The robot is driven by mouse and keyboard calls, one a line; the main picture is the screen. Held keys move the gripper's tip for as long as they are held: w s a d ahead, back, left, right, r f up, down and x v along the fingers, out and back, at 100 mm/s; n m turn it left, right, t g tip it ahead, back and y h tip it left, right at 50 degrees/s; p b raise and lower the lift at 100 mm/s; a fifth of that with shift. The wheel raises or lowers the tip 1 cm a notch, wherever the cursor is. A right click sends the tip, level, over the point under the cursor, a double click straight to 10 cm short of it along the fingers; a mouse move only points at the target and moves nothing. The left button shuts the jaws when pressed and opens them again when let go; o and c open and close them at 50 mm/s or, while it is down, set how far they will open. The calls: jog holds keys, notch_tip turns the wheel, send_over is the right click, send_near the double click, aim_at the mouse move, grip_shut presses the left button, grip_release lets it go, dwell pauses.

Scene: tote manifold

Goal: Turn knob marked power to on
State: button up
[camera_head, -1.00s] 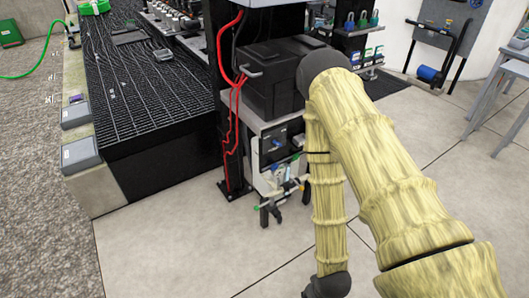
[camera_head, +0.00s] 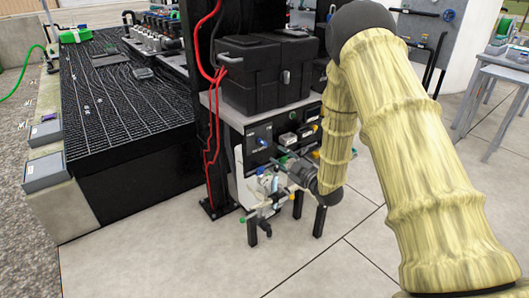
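A blue knob (camera_head: 262,142) sits on the dark front panel (camera_head: 258,130) of a pale cabinet below the black box. Its marking is too small to read, so I cannot tell whether it is the power knob or how it is set. My gripper (camera_head: 279,163) is low in front of the panel, just right of and below the blue knob in the picture. It points left toward the cabinet. Its fingers are small and dark, and I cannot tell their opening or whether they touch anything. My arm hides the panel's right side.
The black box (camera_head: 250,75) sits on top of the cabinet. Red cables (camera_head: 213,120) run down a black post to its left. Valves and fittings (camera_head: 265,190) stick out below the panel. A black grated platform (camera_head: 120,100) lies left. The floor in front is clear.

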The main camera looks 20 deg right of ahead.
aim_at(263, 143)
jog(key=x, duration=0.5)
jog(key=b+x, duration=0.1)
jog(key=x, duration=0.5)
jog(key=shift+r, duration=0.25)
grip_shut()
